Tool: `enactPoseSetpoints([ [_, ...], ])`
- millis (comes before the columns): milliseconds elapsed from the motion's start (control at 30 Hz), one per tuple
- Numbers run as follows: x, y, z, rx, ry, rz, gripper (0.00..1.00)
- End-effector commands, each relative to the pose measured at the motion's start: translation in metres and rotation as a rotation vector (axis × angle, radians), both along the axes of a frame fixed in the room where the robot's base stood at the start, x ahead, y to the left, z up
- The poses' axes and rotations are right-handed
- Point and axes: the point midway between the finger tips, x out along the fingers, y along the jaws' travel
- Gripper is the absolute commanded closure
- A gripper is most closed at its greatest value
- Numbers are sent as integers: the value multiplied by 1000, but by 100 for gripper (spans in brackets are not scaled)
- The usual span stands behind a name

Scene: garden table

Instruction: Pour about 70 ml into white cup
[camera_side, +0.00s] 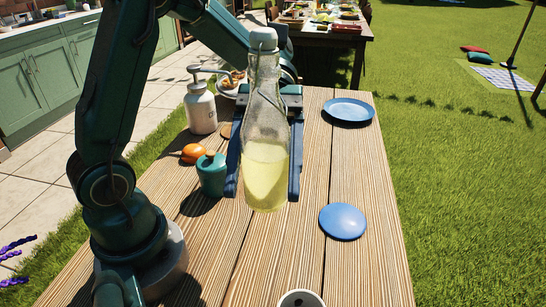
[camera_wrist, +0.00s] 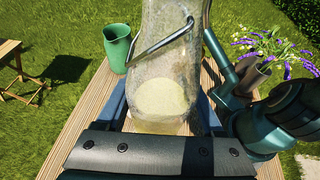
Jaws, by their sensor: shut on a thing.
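A clear glass bottle (camera_side: 262,110) with pale yellow liquid in its lower part stands about upright between the blue fingers of my gripper (camera_side: 262,190), which is shut on it. It has a pale cap at its top. The bottle fills the middle of the wrist view (camera_wrist: 168,60), where a wire loop crosses it. I cannot tell for sure whether its base touches the table. A white cup (camera_side: 300,299) with a dark inside is at the bottom edge of the side view, mostly cut off. I do not see it in the wrist view.
The wooden table (camera_side: 375,250) also bears a blue plate (camera_side: 348,110), a blue disc (camera_side: 343,221), a teal lidded jar (camera_side: 211,174), an orange fruit or vegetable (camera_side: 193,153) and a pump bottle (camera_side: 201,108). A green tumbler (camera_wrist: 117,48) and purple flowers (camera_wrist: 272,48) show in the wrist view.

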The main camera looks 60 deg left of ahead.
Motion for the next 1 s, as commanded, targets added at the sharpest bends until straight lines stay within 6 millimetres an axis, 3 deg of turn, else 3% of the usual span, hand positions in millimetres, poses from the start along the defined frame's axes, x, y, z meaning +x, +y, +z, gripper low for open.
enactPoseSetpoints([
  [500,25,-20,49,-2,-5,295,100],
  [767,25,-20,15,-1,6,290,100],
  [1000,24,-20,-32,-2,10,289,100],
])
